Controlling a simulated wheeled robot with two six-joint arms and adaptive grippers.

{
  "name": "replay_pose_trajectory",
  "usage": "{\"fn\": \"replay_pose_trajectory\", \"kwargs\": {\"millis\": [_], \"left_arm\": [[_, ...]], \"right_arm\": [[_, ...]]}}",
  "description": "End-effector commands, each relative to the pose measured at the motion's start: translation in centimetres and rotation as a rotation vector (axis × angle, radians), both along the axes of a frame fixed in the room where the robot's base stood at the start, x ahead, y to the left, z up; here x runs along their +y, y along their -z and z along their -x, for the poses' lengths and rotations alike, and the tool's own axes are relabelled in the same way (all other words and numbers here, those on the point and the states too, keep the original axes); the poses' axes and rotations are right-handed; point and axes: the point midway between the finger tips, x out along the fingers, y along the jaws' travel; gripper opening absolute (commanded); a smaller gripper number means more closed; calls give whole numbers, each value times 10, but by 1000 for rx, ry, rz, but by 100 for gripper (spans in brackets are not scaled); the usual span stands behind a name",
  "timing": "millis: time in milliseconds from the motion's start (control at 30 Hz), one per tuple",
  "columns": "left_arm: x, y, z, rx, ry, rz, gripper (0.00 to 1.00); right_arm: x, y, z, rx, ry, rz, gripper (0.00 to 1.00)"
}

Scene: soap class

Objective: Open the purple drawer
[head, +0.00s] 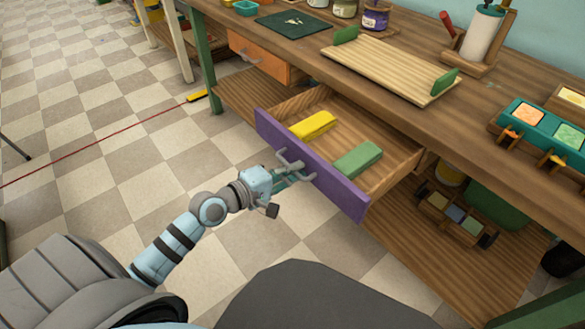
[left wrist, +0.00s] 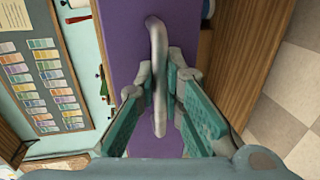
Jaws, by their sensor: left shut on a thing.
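The purple drawer (head: 318,168) is pulled out from under the wooden workbench, with its inside showing. A yellow block (head: 313,125) and a green block (head: 357,159) lie in it. My left gripper (head: 290,172) is at the front of the drawer, shut on its metal handle. In the left wrist view the grey handle (left wrist: 157,60) runs between the teal fingers of the gripper (left wrist: 163,105), against the purple front (left wrist: 125,50). My right gripper is not in view.
An orange drawer (head: 258,55) sits closed to the left under the workbench (head: 300,50). A lower shelf (head: 430,250) holds a caddy (head: 455,214) at right. The checkered floor is open on the left, with a red line (head: 100,142) across it.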

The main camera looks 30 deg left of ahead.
Motion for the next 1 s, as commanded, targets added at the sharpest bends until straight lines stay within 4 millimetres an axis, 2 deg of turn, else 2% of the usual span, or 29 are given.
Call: {"fn": "replay_pose_trajectory", "kwargs": {"millis": [33, 100, 133, 467, 567, 700, 800, 1000], "left_arm": [[0, 1, 0, 2, 1, 0, 0], [0, 1, 1, 2, 0, 0, 17], [1, 1, 1, 2, -1, 0, 18], [3, 0, 5, 3, -2, -4, 18], [9, -2, 19, 4, 0, -6, 18], [20, -9, 51, 6, 5, -9, 18], [27, -11, 61, 6, -7, -9, 18], [28, -15, 70, 1, 0, -2, 18]], "right_arm": [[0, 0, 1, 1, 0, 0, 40], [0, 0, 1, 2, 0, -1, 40], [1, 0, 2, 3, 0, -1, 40], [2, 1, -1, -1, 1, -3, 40], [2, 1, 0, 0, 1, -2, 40], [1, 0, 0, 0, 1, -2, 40], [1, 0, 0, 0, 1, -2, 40], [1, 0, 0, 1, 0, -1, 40]]}}
